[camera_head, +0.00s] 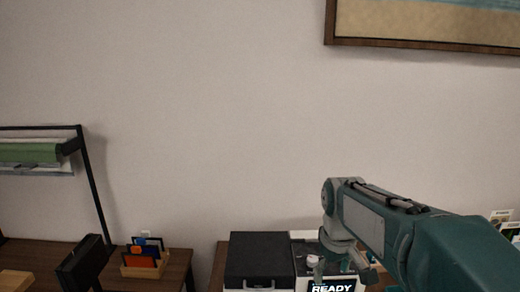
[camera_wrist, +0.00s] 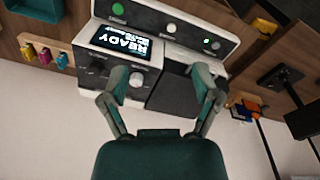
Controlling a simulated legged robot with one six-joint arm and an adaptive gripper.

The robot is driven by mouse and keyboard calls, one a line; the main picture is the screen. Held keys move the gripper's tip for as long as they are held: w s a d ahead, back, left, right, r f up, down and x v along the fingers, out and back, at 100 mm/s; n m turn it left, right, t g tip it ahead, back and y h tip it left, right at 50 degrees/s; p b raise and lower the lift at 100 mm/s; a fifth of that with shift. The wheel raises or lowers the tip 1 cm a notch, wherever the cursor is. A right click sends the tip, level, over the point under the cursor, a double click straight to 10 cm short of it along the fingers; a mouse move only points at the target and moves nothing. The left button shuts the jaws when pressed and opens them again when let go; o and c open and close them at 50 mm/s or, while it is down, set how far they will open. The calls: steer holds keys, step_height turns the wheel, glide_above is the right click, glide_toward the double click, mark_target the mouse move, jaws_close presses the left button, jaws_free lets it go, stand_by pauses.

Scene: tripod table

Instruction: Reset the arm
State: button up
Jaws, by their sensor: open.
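My gripper (camera_wrist: 161,82) is open and empty in the wrist view, with its two fingers spread apart. In the head view my gripper (camera_head: 338,264) hangs low at the right, partly hidden by my arm, over a device (camera_head: 299,240). The device has a black box part and a white part with a screen (camera_head: 332,287) that reads "READY". In the wrist view the device (camera_wrist: 165,22) appears upside down beyond the fingers, with its screen (camera_wrist: 120,43), a knob (camera_wrist: 136,79) and several round buttons or lights. I cannot tell whether the fingers touch it.
A wooden holder with orange and blue items (camera_head: 144,262) stands left of the device. A black stand (camera_head: 92,190) rises at the far left. Colored small items (camera_wrist: 45,55) and a teal tray (camera_wrist: 38,8) show in the wrist view. The wall above is clear below a framed picture (camera_head: 430,44).

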steer(key=s+m+t, duration=0.4)
steer(key=s, duration=1.4)
steer(key=shift+d+r+m+t, duration=0.15)
steer(key=shift+r+m+t, duration=0.1)
steer(key=shift+m+t, duration=0.05)
steer(key=shift+w, duration=0.1)
stand_by(0.7)
